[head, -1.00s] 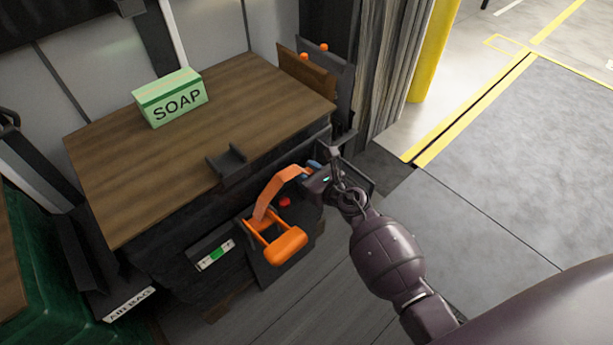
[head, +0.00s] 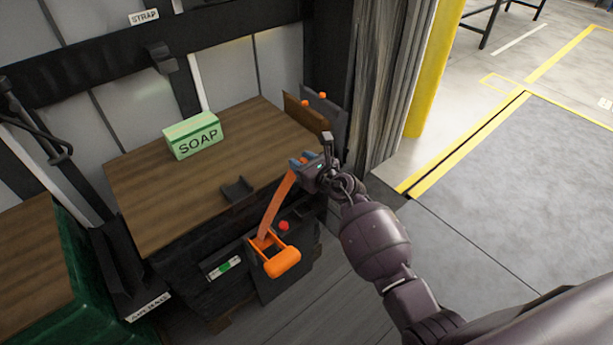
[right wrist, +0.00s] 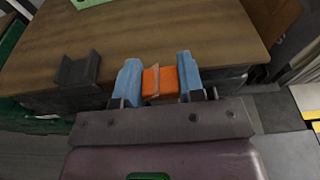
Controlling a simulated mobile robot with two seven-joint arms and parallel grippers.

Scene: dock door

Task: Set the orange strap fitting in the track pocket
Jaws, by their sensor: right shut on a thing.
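My right gripper (head: 303,165) is shut on the orange strap fitting (right wrist: 160,82), which sits between its blue fingertips in the right wrist view. An orange strap (head: 277,207) runs down from the gripper to an orange ratchet handle (head: 283,263) on the dark front of the stand. The gripper is just off the right front edge of the wooden top. A dark bar with a "STRAP" label (head: 144,17) crosses the back wall, with a dark bracket (head: 161,57) on it. I cannot tell for sure whether this bracket is the track pocket. My left gripper is not in view.
A green soap box (head: 192,136) stands on the wooden top (head: 150,190). A small dark bracket (head: 237,190) sits at its front edge. Brown and dark panels with orange knobs (head: 307,110) stand at its right. Open floor lies to the right.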

